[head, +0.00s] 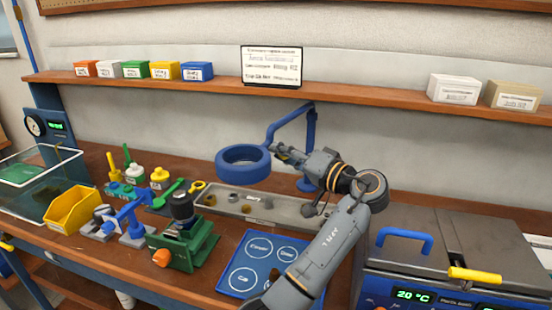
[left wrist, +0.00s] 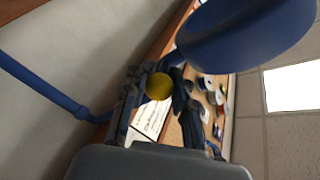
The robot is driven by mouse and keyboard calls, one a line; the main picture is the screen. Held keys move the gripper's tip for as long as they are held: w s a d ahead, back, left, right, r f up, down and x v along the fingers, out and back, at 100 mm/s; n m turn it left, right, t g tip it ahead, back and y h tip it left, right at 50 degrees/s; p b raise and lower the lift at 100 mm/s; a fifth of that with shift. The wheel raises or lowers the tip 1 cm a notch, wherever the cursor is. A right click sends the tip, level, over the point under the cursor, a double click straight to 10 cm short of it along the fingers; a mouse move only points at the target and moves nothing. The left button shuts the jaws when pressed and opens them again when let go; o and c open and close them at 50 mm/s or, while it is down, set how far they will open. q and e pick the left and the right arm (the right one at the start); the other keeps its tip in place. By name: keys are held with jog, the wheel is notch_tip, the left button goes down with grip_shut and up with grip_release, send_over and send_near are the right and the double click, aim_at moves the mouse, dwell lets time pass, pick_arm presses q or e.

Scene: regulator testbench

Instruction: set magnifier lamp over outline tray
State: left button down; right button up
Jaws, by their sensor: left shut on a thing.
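The magnifier lamp has a thick blue ring head (head: 243,163) on a bent blue arm with a base on the bench. The head hangs above the back of the bench, up and left of the outline tray in the head view. The outline tray (head: 265,263) is a flat blue panel with white labelled circles, partly hidden by my left arm. My left gripper (head: 283,152) is right beside the ring head. In the left wrist view the gripper (left wrist: 158,92) is shut on a yellow knob (left wrist: 159,86), with the blue lamp head (left wrist: 245,38) close by. My right gripper is not in view.
A long grey tray (head: 290,211) with small parts lies behind the outline tray. A green fixture (head: 186,245) stands left of it, and a yellow bin (head: 72,209) farther left. A grey-lidded machine (head: 425,248) with a blue handle stands right. A shelf (head: 350,92) runs above.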

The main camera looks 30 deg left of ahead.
pick_arm(q)
jog(key=shift+d+f, duration=0.1)
jog(key=shift+d, duration=0.2)
jog(key=c, duration=1.1)
grip_release()
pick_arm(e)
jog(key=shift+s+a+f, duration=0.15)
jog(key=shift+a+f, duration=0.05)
